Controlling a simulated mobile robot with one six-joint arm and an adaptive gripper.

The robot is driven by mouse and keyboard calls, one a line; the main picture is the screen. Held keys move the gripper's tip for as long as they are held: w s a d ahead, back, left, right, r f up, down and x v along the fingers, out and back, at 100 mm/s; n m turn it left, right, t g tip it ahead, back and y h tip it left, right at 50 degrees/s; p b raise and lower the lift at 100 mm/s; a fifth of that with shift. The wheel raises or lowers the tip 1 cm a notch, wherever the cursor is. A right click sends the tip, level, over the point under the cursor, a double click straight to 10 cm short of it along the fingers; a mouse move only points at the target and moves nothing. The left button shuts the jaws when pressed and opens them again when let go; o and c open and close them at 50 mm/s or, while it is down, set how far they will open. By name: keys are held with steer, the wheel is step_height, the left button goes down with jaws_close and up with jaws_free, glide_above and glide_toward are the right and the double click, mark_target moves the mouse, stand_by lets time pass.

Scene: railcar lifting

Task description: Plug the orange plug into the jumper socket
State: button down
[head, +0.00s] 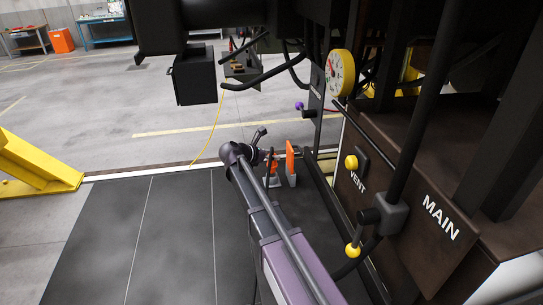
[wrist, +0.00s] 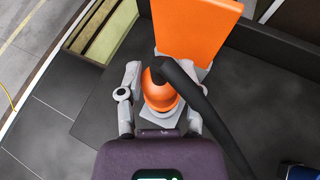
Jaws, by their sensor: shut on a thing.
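My gripper (wrist: 161,108) is shut on the orange plug (wrist: 158,90), with one grey finger on each side of its rounded body. A thick black cable (wrist: 207,108) bends over the plug and runs down to the right. A flat orange plate (wrist: 197,26) stands just beyond the plug; I cannot tell whether it is joined to it. In the head view my gripper (head: 280,178) is at the far end of my arm, low over the dark floor panels, with the orange plate (head: 291,155) upright at it. I cannot make out the jumper socket in either view.
The dark railcar side with the MAIN (head: 440,217) and VENT (head: 357,182) labels, a round gauge (head: 341,74) and a yellow-knobbed lever (head: 352,251) crowds the right. A black box (head: 195,76) hangs at upper left. A yellow stand (head: 35,165) is far left.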

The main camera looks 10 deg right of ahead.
mark_target(268, 163)
steer(key=shift+f+b, duration=2.05)
steer(key=shift+b, duration=0.05)
stand_by(1.0)
steer(key=shift+c, duration=1)
jaws_free()
steer(key=shift+r+p, duration=0.25)
steer(key=shift+p, duration=0.05)
step_height(268, 163, up, 10)
steer(key=p, duration=0.9)
steer(key=shift+f, duration=0.25)
steer(key=shift+f, duration=0.1)
